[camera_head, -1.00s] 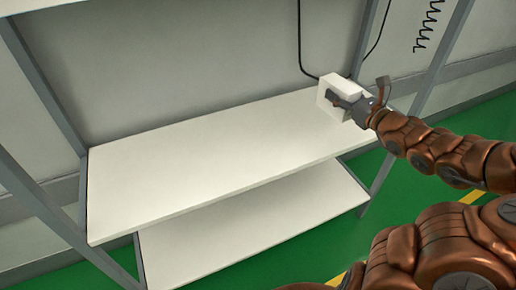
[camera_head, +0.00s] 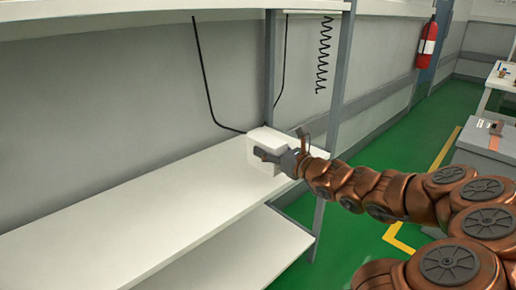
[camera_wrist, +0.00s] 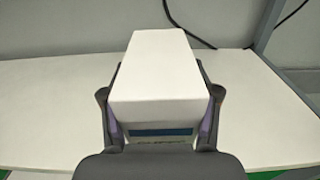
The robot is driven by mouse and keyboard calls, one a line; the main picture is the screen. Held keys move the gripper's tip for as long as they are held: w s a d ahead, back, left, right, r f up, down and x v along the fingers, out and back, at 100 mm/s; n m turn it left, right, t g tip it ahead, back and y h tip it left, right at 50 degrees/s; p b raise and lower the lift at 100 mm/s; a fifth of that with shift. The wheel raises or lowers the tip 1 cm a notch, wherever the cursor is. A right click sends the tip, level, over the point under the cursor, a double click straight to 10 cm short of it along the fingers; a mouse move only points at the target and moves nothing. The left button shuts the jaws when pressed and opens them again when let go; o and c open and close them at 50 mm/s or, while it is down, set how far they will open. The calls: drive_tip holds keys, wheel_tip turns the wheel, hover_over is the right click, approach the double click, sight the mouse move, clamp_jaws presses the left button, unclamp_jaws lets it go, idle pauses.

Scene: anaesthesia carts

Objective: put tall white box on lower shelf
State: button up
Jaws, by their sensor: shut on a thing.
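The tall white box (camera_head: 268,137) is at the right end of the upper white shelf board (camera_head: 150,205) in the head view. My gripper (camera_head: 272,158) is shut on the box, with a finger against its side. In the wrist view the box (camera_wrist: 158,75) sits between the two fingers (camera_wrist: 160,115), its white top toward the camera and a blue band low on its near face. I cannot tell whether its base touches the board. The lower shelf (camera_head: 250,250) shows below, with its visible part bare.
A grey upright post (camera_head: 337,90) stands just right of the box. Black cables hang on the wall behind. Another board crosses the top of the view. A grey cart (camera_head: 485,155) and a red extinguisher (camera_head: 427,45) are at the right. The upper board left of the box is clear.

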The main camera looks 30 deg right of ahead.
drive_tip(key=w+d+f+b, duration=0.1)
drive_tip(key=w+d, duration=0.1)
drive_tip(key=w, duration=0.1)
drive_tip(key=w+d+f+b, duration=0.1)
drive_tip(key=w+d+f, duration=0.1)
drive_tip(key=w+d, duration=0.1)
drive_tip(key=w+d+f+b, duration=0.2)
drive_tip(key=w, duration=0.3)
drive_tip(key=shift+w+d, duration=0.15)
drive_tip(key=shift+w, duration=0.05)
drive_tip(key=shift+r, duration=0.15)
drive_tip(key=o, duration=1.4)
